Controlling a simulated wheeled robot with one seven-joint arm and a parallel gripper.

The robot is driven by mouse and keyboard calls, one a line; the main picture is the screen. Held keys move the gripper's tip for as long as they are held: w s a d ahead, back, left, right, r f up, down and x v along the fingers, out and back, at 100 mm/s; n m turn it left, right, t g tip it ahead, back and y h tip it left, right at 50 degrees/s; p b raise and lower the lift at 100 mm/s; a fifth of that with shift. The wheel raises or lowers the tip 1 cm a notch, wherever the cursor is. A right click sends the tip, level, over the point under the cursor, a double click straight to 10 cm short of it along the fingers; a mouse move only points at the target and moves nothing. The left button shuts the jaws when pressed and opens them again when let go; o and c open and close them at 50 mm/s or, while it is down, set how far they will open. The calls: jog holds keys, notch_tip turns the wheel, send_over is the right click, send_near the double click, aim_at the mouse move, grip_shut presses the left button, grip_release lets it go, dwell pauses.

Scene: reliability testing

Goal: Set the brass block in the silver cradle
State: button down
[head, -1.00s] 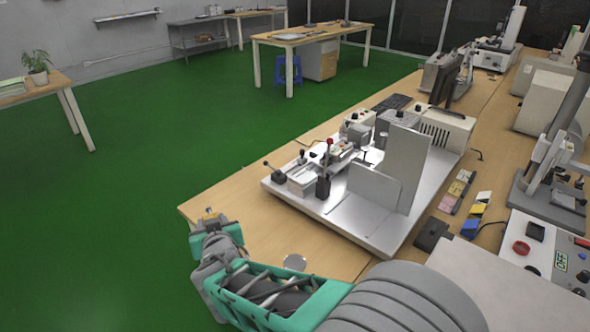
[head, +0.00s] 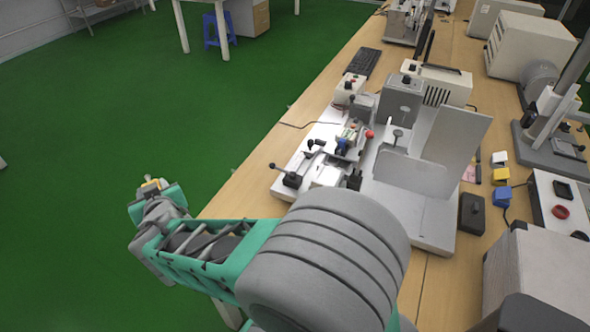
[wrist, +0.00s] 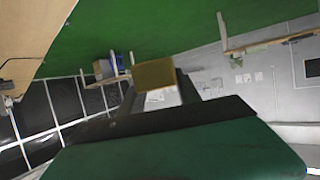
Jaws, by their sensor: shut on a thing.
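My gripper (head: 150,187) is at the left of the head view, off the table's left edge and above the green floor. It is shut on the brass block (head: 151,183), a small yellowish piece. In the wrist view the block (wrist: 154,73) sits between the dark fingers of the gripper (wrist: 156,90), with a pale surface below it. The silver test fixture (head: 432,215) stands on the table to the right, well apart from the gripper. I cannot tell for sure which part of it is the silver cradle.
The fixture carries levers with black knobs (head: 292,180), a red knob (head: 369,134) and an upright silver plate (head: 455,140). A black box (head: 472,212) and coloured blocks (head: 501,196) lie right of it. The wooden table (head: 262,165) is bare along its left edge.

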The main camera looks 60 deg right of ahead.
jog(key=s+d+r+m+g+h, duration=0.1)
jog(key=s+d+m+g+h, duration=0.15)
jog(key=s+d, duration=0.4)
jog(key=s+d+r+m+g+h, duration=0.1)
jog(key=s+d+m+h, duration=0.25)
jog(key=d, duration=0.55)
jog(key=s+d+r+m+g+h, duration=0.1)
jog(key=s+d+m+g, duration=0.3)
jog(key=s, duration=0.5)
jog(key=s+d+r+m+g+h, duration=0.1)
jog(key=s+d+r+m+g, duration=0.15)
jog(key=s+d, duration=0.5)
send_over(329, 175)
jog(key=shift+n, duration=0.25)
jog(key=f+p, duration=0.1)
jog(key=f, duration=0.9)
jog(key=shift+a+f, duration=0.15)
jog(key=shift+a, duration=0.05)
notch_tip(329, 175, down, 3)
jog(key=shift+d+r, duration=0.1)
jog(key=shift+r, duration=0.05)
jog(key=shift+f, duration=0.3)
jog(key=shift+f+b, duration=0.35)
jog(key=shift+f, duration=0.05)
